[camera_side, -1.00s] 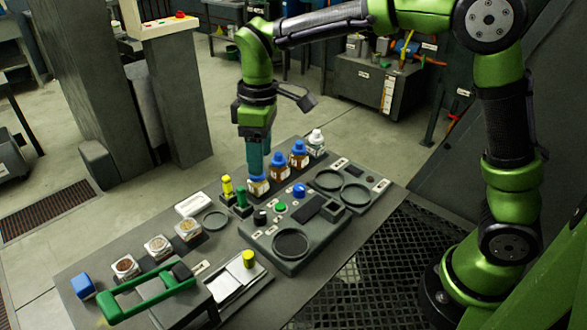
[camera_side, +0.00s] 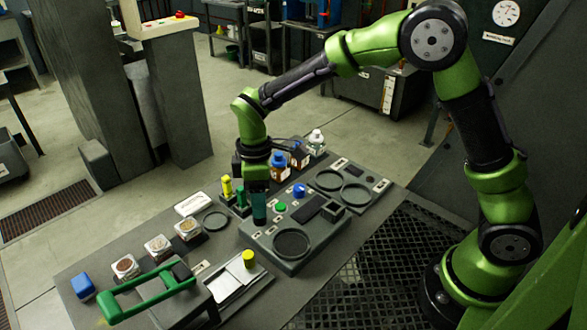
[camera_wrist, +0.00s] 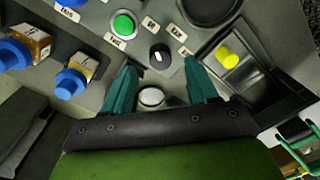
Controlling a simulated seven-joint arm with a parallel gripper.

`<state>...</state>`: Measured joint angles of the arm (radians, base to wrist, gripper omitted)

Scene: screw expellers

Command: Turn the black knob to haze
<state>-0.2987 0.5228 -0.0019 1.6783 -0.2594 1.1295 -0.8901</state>
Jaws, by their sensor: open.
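The black knob (camera_wrist: 159,55) sits on the grey control panel (camera_wrist: 138,48), with a white pointer mark on its top. In the wrist view it lies at or just beyond the fingertips, between their lines. My gripper (camera_wrist: 160,67) points down at the panel with its two teal fingers apart and nothing held. In the side view my gripper (camera_side: 259,216) stands over the panel's near-left end and hides the knob. Small white labels (camera_wrist: 177,32) surround the knob; I cannot read for certain which is haze.
A green button (camera_wrist: 123,24) is close beside the knob. A blue button (camera_side: 299,191) and a round dark plate (camera_side: 291,243) are on the panel. Blue-capped bottles (camera_side: 279,165) stand behind. A yellow-topped piece (camera_side: 248,259) is in front. A pale disc (camera_wrist: 151,97) lies between the fingers.

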